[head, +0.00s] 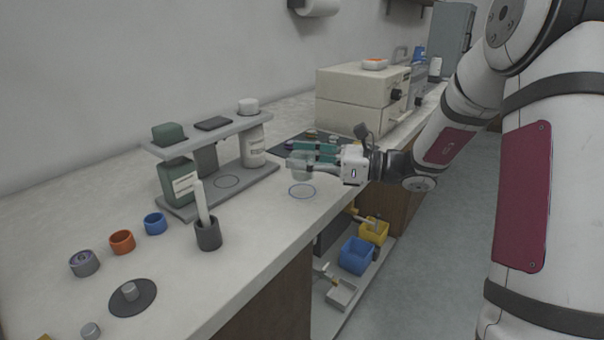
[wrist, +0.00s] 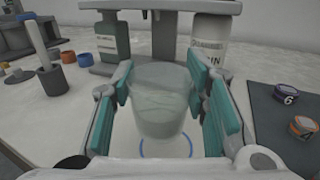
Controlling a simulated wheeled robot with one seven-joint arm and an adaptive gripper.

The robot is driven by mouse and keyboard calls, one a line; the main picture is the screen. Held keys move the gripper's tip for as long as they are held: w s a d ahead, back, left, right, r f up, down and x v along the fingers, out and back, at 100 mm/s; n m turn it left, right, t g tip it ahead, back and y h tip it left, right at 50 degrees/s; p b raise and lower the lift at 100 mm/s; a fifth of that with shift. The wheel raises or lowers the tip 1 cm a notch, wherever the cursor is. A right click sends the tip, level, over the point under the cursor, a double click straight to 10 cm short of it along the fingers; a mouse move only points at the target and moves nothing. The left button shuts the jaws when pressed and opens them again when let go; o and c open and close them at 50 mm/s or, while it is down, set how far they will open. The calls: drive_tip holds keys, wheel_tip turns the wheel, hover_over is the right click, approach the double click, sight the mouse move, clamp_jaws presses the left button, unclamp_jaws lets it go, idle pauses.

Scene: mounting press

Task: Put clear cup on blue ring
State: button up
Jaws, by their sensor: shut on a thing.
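The clear cup (wrist: 160,100) is upright between the teal pads of my gripper (wrist: 168,112) in the wrist view. My gripper is shut on it. In the head view the cup (head: 299,165) shows faintly at the fingertips of my gripper (head: 303,160). The blue ring (head: 302,191) is a thin outline on the white counter, just below the cup in the head view. In the wrist view the blue ring (wrist: 166,148) shows partly past the cup's base. The cup appears held above the counter; the exact gap is hard to tell.
A grey stand (head: 235,180) with bottles is left of my gripper. A dark mortar with a white rod (head: 208,233) stands in front of it. Small grey, orange and blue (head: 155,223) cups sit at left. A dark mat (head: 290,146) with small jars lies behind my gripper.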

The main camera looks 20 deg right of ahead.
sight(302, 172)
drive_tip(key=shift+w, duration=0.3)
wheel_tip(302, 172, down, 4)
drive_tip(key=shift+w+d+r+b, duration=0.1)
drive_tip(key=shift+w+b, duration=0.05)
drive_tip(key=shift+b, duration=0.75)
drive_tip(key=shift+r, duration=0.1)
drive_tip(key=o, duration=1.1)
